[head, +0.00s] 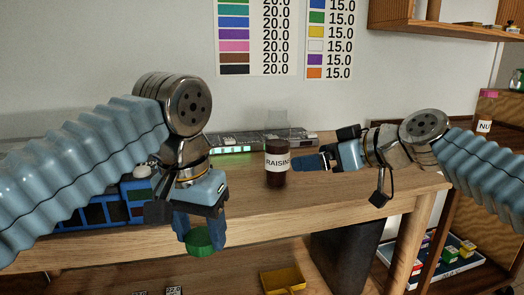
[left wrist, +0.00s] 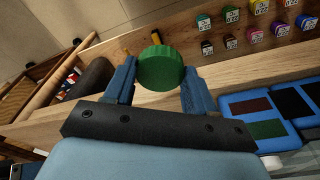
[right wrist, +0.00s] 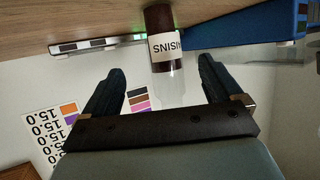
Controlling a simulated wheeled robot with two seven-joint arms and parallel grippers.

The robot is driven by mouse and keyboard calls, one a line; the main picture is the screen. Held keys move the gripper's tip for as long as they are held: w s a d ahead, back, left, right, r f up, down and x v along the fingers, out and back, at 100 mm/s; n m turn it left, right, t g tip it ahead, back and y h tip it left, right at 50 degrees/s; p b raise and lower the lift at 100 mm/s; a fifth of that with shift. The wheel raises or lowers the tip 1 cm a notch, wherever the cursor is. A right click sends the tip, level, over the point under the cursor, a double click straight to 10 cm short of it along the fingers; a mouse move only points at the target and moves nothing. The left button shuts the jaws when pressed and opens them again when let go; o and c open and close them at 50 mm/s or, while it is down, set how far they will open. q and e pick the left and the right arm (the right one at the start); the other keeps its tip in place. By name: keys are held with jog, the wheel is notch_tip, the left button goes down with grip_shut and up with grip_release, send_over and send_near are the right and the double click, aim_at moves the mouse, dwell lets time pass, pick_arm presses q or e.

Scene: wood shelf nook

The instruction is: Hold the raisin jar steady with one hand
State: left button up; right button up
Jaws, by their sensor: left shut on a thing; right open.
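The raisin jar (head: 277,165) stands upright on the wooden table, dark below with a white label and a clear upper part without a lid. It also shows in the right wrist view (right wrist: 160,22), ahead of and between the open fingers. My right gripper (head: 305,162) is open just right of the jar, with its fingers pointing at it; I cannot tell if they touch it. My left gripper (head: 200,232) is shut on a green lid (head: 199,243) in front of the table's front edge. The lid also shows between the fingers in the left wrist view (left wrist: 161,68).
A device with a green display (head: 230,150) stands behind the jar. A blue rack (head: 95,212) is on the table's left. Below are a yellow bin (head: 282,281), a dark bin (head: 345,252) and several small paint pots (left wrist: 231,42). A wall shelf (head: 450,25) hangs upper right.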

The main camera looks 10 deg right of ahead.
aim_at(288, 160)
dwell(0.3)
pick_arm(q)
jog(key=shift+r+p, duration=0.35)
pick_arm(e)
jog(key=x, duration=0.6)
jog(key=shift+w+a+f, duration=0.1)
jog(key=shift+w+a, duration=0.1)
jog(key=shift+w, duration=0.1)
pick_arm(q)
jog(key=shift+r+p, duration=0.5)
pick_arm(e)
jog(key=x, duration=0.5)
jog(key=shift+a, duration=0.2)
jog(key=c, duration=1.2)
jog(key=shift+c, duration=0.2)
